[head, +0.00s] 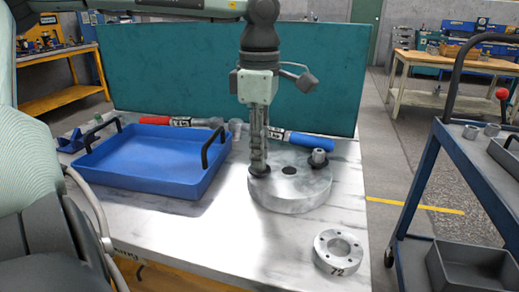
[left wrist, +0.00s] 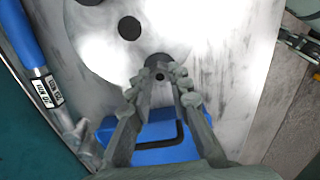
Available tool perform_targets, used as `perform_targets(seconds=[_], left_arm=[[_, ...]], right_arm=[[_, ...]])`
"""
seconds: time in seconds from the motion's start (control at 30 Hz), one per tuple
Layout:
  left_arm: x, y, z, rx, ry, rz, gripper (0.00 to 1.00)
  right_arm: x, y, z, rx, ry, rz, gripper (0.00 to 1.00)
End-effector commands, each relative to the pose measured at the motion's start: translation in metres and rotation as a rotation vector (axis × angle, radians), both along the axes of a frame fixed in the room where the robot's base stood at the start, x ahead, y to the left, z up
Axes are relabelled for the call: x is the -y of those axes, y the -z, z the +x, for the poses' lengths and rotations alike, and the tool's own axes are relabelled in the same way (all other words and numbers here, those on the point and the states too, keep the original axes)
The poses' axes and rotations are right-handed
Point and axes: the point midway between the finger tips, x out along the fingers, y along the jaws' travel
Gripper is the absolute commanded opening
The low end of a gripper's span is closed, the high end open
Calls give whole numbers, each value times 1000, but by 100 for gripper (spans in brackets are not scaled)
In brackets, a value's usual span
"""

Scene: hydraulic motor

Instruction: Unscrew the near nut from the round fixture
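The round fixture (head: 290,193) is a thick pale grey disc on the table, with a dark centre hole (head: 289,170). One grey nut (head: 318,157) stands on a dark seat at its far right edge. My left gripper (head: 259,168) points straight down at the fixture's left edge, its fingertips at a second dark seat. In the left wrist view, the fingertips (left wrist: 164,78) close around the near nut (left wrist: 160,73), a small grey piece over that seat. In the head view the fingers hide this nut. The fixture also shows in the left wrist view (left wrist: 95,40). My right gripper is out of view.
A blue tray (head: 150,188) with black handles stands left of the fixture. Red-handled (head: 168,121) and blue-handled (head: 300,140) tools lie behind. A flanged ring (head: 338,252) sits at the near right. A teal panel (head: 200,70) closes the back. A blue cart (head: 480,185) stands right.

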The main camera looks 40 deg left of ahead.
Motion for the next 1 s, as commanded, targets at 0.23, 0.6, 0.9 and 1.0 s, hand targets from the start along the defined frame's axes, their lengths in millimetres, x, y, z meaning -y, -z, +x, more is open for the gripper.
perform_targets(seconds=[0.23,0.6,0.9,1.0], left_arm=[[0,2,0,1,-35,1,0],[-1,1,0,0,-453,3,0],[0,-1,0,-2,-503,0,0],[0,0,0,-2,-510,0,0]], right_arm=[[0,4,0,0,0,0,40],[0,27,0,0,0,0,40],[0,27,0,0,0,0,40],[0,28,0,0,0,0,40]])
